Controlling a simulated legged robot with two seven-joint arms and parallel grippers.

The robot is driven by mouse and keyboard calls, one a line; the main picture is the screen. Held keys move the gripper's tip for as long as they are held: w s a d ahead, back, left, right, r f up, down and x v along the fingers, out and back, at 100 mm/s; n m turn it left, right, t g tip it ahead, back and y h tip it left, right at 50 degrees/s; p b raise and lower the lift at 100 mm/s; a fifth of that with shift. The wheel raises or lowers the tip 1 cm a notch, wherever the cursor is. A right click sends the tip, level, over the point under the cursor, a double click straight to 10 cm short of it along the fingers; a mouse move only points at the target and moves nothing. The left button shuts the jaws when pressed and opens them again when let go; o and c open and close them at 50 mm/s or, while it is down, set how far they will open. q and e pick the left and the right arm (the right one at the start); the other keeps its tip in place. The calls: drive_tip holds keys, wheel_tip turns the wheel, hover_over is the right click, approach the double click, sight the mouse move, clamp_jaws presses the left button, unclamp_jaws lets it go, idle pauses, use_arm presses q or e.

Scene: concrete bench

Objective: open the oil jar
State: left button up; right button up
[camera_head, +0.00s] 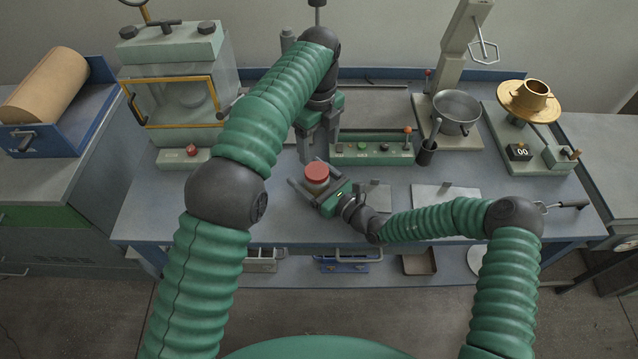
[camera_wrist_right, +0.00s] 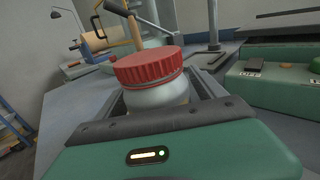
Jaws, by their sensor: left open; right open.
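The oil jar, a pale jar with a ribbed red lid, stands upright on the bench; its lid (camera_head: 317,171) is on. In the right wrist view the red lid (camera_wrist_right: 148,66) sits on the grey-white jar body (camera_wrist_right: 160,95). My right gripper (camera_head: 314,184) is open, low over the bench, with its fingers on either side of the jar. A gap to the jar cannot be judged clearly. My left gripper (camera_head: 319,148) is open and empty, pointing down just behind the jar, with its fingers apart from the lid.
A glass-fronted chamber (camera_head: 185,95) is at back left. Grey plates (camera_head: 445,196) lie to the right. The bench's front left (camera_head: 150,210) is clear.

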use_arm(q)
drive_tip(key=shift+a, duration=0.4)
use_arm(e)
drive_tip(key=shift+a, duration=0.35)
drive_tip(key=shift+c, duration=1)
use_arm(q)
drive_tip(key=shift+d, duration=0.25)
use_arm(e)
drive_tip(key=shift+d, duration=0.25)
drive_tip(key=c, duration=1.2)
use_arm(q)
drive_tip(key=shift+a, duration=0.1)
use_arm(e)
drive_tip(key=shift+a, duration=0.1)
clamp_jaws()
